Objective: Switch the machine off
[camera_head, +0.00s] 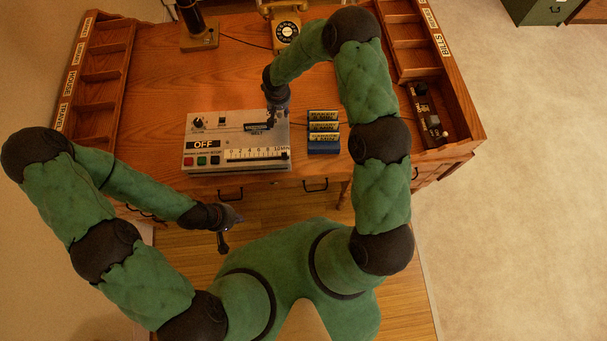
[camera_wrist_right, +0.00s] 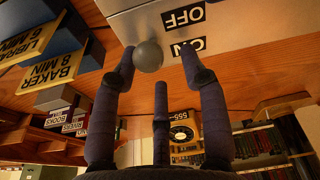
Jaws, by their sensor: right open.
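My right gripper (camera_head: 277,120) is at the machine's right side. Its open fingers (camera_wrist_right: 155,72) are on either side of the knob; contact is unclear. My left gripper (camera_head: 225,235) hangs in front of the desk, away from the machine, its finger gap unclear.
Several labelled blocks (camera_head: 323,129) stand just right of the machine, close to my right gripper. A rotary telephone (camera_head: 286,32) and a dark stand (camera_head: 199,38) are at the back. Compartment racks (camera_head: 103,75) line both desk sides. The desktop left of the machine is clear.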

